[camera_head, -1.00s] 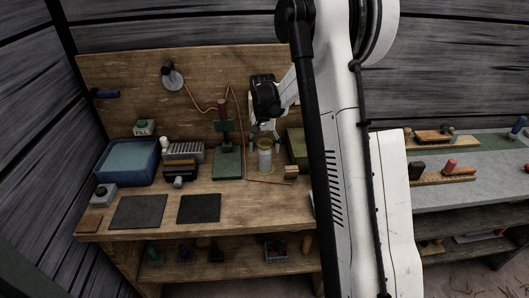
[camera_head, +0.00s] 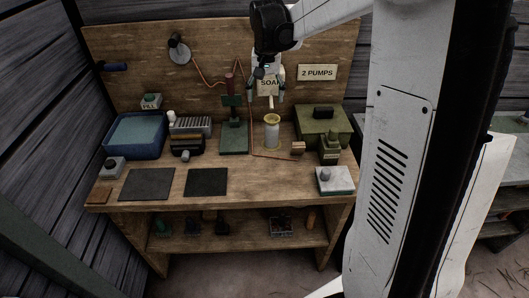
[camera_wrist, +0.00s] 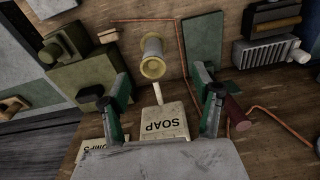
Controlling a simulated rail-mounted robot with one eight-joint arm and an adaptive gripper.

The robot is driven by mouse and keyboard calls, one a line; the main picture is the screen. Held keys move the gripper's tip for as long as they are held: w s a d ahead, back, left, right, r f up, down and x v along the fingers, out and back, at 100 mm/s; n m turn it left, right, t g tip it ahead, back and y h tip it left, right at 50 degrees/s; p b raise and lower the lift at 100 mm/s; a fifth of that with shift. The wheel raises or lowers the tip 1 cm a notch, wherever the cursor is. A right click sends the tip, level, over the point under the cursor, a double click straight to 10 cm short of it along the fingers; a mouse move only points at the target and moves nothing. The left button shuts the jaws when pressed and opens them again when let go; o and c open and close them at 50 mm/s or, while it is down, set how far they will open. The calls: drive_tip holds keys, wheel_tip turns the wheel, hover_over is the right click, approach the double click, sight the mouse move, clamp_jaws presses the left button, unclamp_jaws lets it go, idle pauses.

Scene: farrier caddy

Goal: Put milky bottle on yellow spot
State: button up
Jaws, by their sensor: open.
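A pale, milky upright cylinder (camera_head: 272,132), apparently the milky bottle, stands towards the back of the wooden bench. A yellow disc (camera_head: 265,148), apparently the yellow spot, shows around its base and is mostly covered by it. In the wrist view the bottle (camera_wrist: 152,46) shows a yellowish, wide open rim. My gripper (camera_head: 267,96) is open and empty, above the bottle and apart from it, in front of the SOAP sign. Its two green-and-grey fingers also show spread in the wrist view (camera_wrist: 162,80).
The SOAP block (camera_wrist: 165,125) with a pale spout is on the backboard behind my fingers. A green press (camera_head: 233,138) stands left of the bottle. A small wooden block (camera_head: 298,148) and green box (camera_head: 323,123) are right. Dark mats (camera_head: 206,181) lie in front.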

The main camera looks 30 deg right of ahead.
drive_tip(key=s+a+r+n+t, duration=0.1)
drive_tip(key=s+a+n+t, duration=0.1)
drive_tip(key=s+a, duration=0.3)
drive_tip(key=s+a+r+n+t, duration=0.1)
drive_tip(key=s+a, duration=0.3)
drive_tip(key=s, duration=0.9)
drive_tip(key=s+a+r+n+t, duration=0.1)
drive_tip(key=s+a+n+t, duration=0.1)
drive_tip(key=s+a, duration=0.3)
drive_tip(key=s+t, duration=0.1)
drive_tip(key=s, duration=0.3)
drive_tip(key=shift+a+n, duration=0.35)
drive_tip(key=shift+n, duration=0.05)
